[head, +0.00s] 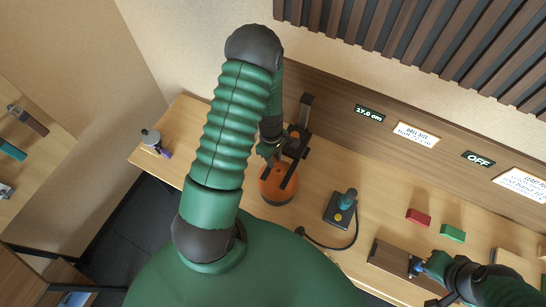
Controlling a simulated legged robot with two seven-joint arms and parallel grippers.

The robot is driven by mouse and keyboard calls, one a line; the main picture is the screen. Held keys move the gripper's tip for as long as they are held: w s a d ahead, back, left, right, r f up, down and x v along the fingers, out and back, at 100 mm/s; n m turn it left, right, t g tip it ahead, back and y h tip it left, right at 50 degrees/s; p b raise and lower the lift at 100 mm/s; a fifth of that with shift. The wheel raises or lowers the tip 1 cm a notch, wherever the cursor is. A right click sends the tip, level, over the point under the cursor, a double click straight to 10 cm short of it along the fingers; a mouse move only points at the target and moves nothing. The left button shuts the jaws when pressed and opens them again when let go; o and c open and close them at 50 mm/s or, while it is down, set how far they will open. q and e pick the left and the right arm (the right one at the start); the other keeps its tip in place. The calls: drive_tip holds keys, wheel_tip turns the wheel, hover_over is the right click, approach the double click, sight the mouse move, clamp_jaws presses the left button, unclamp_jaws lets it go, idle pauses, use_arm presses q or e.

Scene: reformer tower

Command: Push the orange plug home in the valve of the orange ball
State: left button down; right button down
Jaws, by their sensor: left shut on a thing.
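The orange ball (275,189) sits on the wooden bench below a dark upright stand, with dark bars across its top. My left arm reaches over from the left. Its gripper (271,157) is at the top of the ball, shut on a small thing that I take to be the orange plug. The plug and the valve are too small and too covered by the gripper to make out, so I cannot tell how deep the plug sits. My right gripper (417,266) is low at the right, beside a dark wooden box; its fingers are unclear.
A red block (418,217) and a green block (452,233) lie further right. The back panel has a display reading 17.0 cm (369,113) and one reading OFF (478,159). A small pump-like item (152,140) stands at the left.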

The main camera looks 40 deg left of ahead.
use_arm(q)
drive_tip(key=shift+d+r, duration=0.15)
drive_tip(key=shift+d, duration=0.75)
drive_tip(key=shift+d+p, duration=0.2)
drive_tip(key=shift+p, duration=0.1)
drive_tip(key=shift+d, duration=0.45)
use_arm(e)
drive_tip(key=shift+d+r, duration=0.2)
drive_tip(key=shift+d, duration=0.3)
use_arm(q)
drive_tip(key=shift+a, duration=0.1)
drive_tip(key=shift+a, duration=0.45)
use_arm(e)
drive_tip(key=shift+a, duration=0.35)
use_arm(q)
drive_tip(key=shift+f, duration=0.2)
